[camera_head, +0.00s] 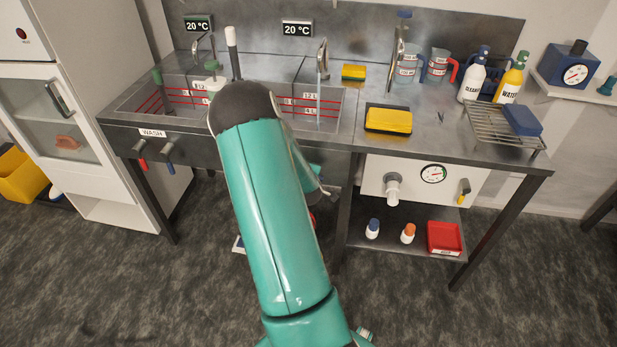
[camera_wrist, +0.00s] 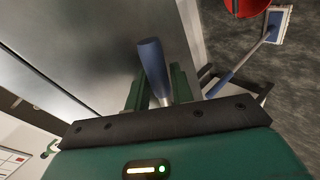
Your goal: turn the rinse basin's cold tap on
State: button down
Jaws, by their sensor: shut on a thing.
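In the wrist view, my gripper (camera_wrist: 157,97) is shut on a blue tap handle (camera_wrist: 151,62), whose rounded end sticks out beyond the green fingers. In the head view, my arm hides the gripper, the handle and part of the counter front. The right-hand basin (camera_head: 335,122), which I take as the rinse basin, has a curved spout (camera_head: 322,55) above it. A thin pale blue streak, like running water, drops from this spout into the basin. A display (camera_head: 297,28) behind it reads 20 °C.
The WASH basin's red handle (camera_head: 139,147) and blue handle (camera_head: 167,149) hang at the left front. A yellow sponge tray (camera_head: 388,131), bottles (camera_head: 474,77) and a wire rack (camera_head: 497,127) stand on the right counter. In the wrist view, a red object (camera_wrist: 245,6) lies near the top.

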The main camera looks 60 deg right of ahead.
jog(key=shift+s+r, duration=0.15)
jog(key=shift+r, duration=0.05)
dwell(0.5)
jog(key=c, duration=1.3)
grip_release()
jog(key=shift+o, duration=0.2)
jog(key=v, duration=1.3)
jog(key=shift+a+r, duration=0.2)
jog(key=shift+a, duration=0.25)
jog(key=shift+w, duration=0.25)
